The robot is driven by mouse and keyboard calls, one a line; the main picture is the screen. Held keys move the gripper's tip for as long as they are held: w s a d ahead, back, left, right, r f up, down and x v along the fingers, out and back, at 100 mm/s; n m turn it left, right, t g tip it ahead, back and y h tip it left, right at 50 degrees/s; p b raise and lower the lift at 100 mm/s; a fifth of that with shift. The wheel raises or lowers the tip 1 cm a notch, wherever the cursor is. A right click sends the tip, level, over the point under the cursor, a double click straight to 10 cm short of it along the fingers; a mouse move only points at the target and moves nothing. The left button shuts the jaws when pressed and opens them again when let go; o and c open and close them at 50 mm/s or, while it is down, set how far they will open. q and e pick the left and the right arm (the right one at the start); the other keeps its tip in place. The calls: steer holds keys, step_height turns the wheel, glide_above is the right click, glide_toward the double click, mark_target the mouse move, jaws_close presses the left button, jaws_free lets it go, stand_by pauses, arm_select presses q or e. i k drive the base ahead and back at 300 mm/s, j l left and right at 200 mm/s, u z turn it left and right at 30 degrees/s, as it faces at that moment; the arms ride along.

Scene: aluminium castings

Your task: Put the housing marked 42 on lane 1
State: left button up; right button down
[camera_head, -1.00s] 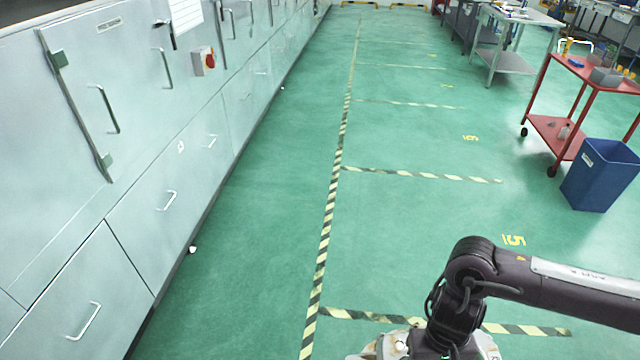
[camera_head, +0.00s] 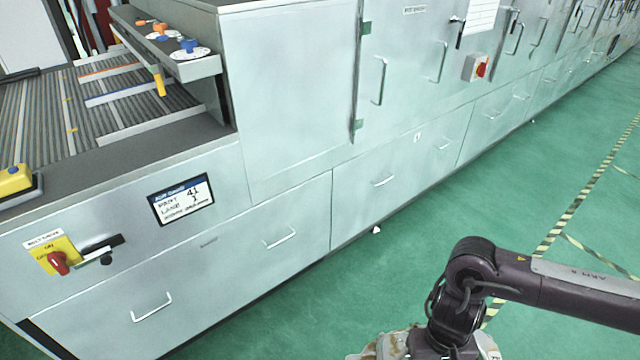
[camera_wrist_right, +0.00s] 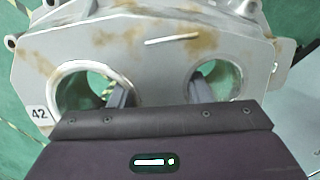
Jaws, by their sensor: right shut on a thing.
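In the head view, part of the housing (camera_head: 388,345) shows below my right arm, cut off by the bottom edge. The ribbed belt (camera_head: 40,115) is at the upper left, with long dividers, one orange and one blue; I see no lane numbers there. My left gripper is not in view.
A screen (camera_head: 181,199) on the cabinet front seems to read part 41, lane 1. A shelf (camera_head: 165,45) with orange and blue knobs overhangs the belt. A yellow button box (camera_head: 15,180) and a red switch (camera_head: 58,263) are at left. Green floor (camera_head: 330,310) is clear beside the cabinets.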

mark_target(83, 129)
steer(key=u, duration=1.45)
